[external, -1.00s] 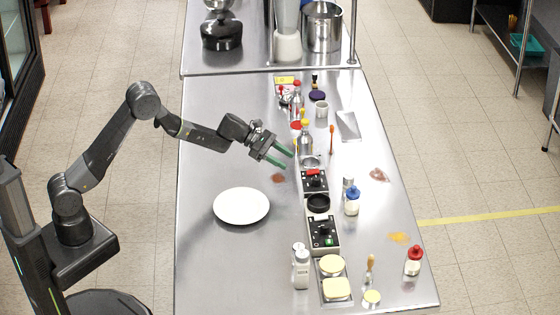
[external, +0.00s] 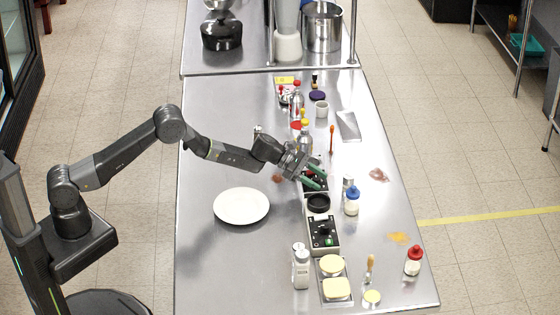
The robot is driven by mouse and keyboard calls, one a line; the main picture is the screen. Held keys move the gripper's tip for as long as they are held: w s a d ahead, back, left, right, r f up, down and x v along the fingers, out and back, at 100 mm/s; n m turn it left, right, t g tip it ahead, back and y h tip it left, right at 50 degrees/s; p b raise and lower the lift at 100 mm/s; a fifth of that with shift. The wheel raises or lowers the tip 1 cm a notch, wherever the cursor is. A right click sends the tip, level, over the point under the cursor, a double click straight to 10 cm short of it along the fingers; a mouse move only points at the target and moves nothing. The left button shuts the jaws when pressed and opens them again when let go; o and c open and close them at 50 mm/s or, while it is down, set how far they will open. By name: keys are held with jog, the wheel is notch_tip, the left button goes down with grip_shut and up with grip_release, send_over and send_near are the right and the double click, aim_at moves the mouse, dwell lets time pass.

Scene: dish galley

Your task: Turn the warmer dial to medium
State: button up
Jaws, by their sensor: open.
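Two small units with black control panels stand on the steel counter. The far unit (external: 316,190) is mostly hidden by my gripper, and its dial cannot be made out. The near unit (external: 313,246) has a black dial (external: 322,230) and a green spot (external: 329,241) on its panel. I cannot tell which unit is the warmer or read a dial setting. My gripper (external: 319,178) is over the far unit's panel, its green fingers apart with nothing seen between them. Contact cannot be told.
A white plate (external: 241,206) lies left of the units. A blue-capped shaker (external: 352,202) stands close on the right. Bottles crowd behind the gripper.

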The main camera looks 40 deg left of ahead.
jog(key=c, duration=1)
jog(key=shift+w+r+m+g+h+p, duration=0.15)
jog(key=shift+m+g+h+p, duration=0.2)
jog(key=shift+m+g, duration=0.2)
jog(key=shift+d+m+g, duration=0.1)
jog(key=shift+m+g, duration=0.95)
jog(key=shift+g, duration=0.3)
jog(key=shift+m+g+b, duration=0.5)
jog(key=shift+g+b, duration=0.05)
jog(key=shift+g, duration=0.05)
jog(key=o, duration=1)
